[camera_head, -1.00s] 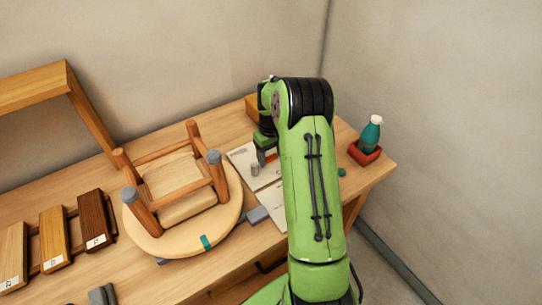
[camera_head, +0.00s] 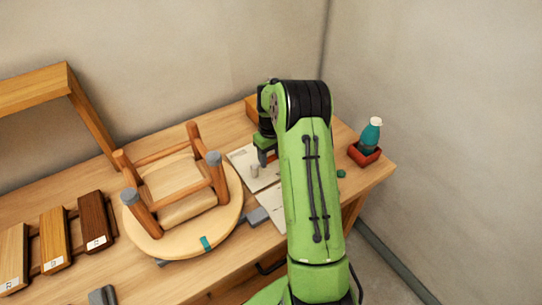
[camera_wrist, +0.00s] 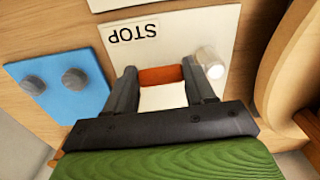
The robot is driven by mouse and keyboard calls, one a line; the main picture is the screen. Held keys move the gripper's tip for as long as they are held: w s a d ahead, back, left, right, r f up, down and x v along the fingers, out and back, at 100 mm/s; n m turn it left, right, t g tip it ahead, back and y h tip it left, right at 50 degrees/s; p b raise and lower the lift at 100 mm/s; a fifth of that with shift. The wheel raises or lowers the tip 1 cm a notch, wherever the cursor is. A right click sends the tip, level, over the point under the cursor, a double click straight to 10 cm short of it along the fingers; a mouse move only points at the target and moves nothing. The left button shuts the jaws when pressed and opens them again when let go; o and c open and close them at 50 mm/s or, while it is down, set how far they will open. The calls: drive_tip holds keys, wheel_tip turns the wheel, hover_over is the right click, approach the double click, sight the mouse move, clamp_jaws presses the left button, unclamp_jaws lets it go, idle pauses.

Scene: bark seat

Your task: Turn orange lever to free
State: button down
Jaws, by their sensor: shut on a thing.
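The orange lever (camera_wrist: 160,76) shows in the wrist view between the two dark fingers of my gripper (camera_wrist: 161,86). My gripper is shut on it, and the fingers hide its sides. The lever sits over a pale board (camera_wrist: 185,30) with an upside-down STOP label (camera_wrist: 132,33). A short light-grey post (camera_wrist: 209,63) stands on the board just right of the lever.
An upturned wooden stool (camera_head: 180,190) stands close left of my gripper. A blue plate with two grey knobs (camera_wrist: 55,85) lies left in the wrist view. A red tray (camera_head: 364,154) with a teal bottle (camera_head: 371,132) is at the right table edge.

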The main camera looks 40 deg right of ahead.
drive_tip(key=w+n, duration=0.1)
drive_tip(key=n, duration=0.1)
drive_tip(key=w+n+p, duration=0.1)
drive_tip(key=n, duration=0.1)
drive_tip(key=shift+w+a+r+n, duration=0.1)
drive_tip(key=shift+w+n, duration=0.15)
drive_tip(key=shift+n, duration=0.05)
drive_tip(key=w+n, duration=0.1)
drive_tip(key=n, duration=0.1)
drive_tip(key=w+a+n, duration=0.1)
drive_tip(key=n, duration=0.1)
drive_tip(key=shift+n, duration=0.3)
drive_tip(key=n, duration=0.1)
drive_tip(key=w+a+n, duration=0.1)
drive_tip(key=n, duration=0.1)
drive_tip(key=a+n, duration=0.1)
drive_tip(key=shift+w, duration=0.25)
drive_tip(key=shift+w+a+n+b, duration=0.25)
drive_tip(key=shift+a+n, duration=0.2)
drive_tip(key=shift+n, duration=0.65)
drive_tip(key=shift+w+a+n+b, duration=0.1)
drive_tip(key=shift+a+n+b, duration=0.25)
drive_tip(key=shift+n, duration=0.75)
drive_tip(key=shift+a, duration=0.2)
drive_tip(key=c, duration=0.7)
unclamp_jaws()
drive_tip(key=shift+o, duration=0.2)
